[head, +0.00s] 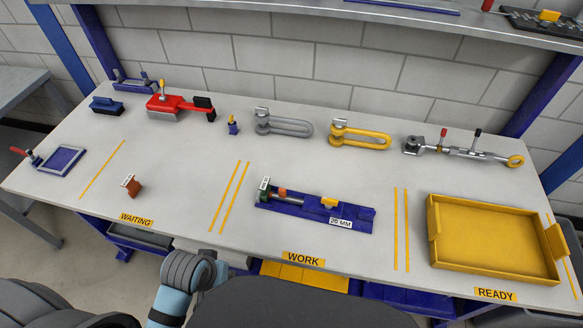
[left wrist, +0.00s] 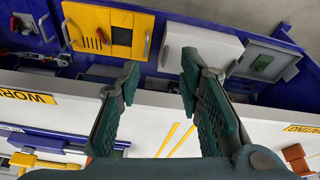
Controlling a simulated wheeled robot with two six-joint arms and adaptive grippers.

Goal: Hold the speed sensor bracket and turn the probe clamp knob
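A blue bracket (head: 305,206) lies in the WORK zone of the table, and I take it to be the speed sensor bracket. At its left end are a dark green round part and an orange-brown piece (head: 283,192); I cannot tell which is the clamp knob. A yellow block (head: 329,202) and a "20 MM" label sit further right on it. In the left wrist view part of the bracket (left wrist: 50,142) shows at the lower left. My left gripper (left wrist: 160,82) is open and empty, apart from the bracket. My right gripper is not in view.
A yellow tray (head: 490,243) stands in the READY zone. A small brown block (head: 132,187) sits in WAITING. Along the back are a red tool (head: 175,105), grey shackle (head: 283,124), yellow shackle (head: 360,137) and turnbuckle (head: 465,152). Table around the bracket is clear.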

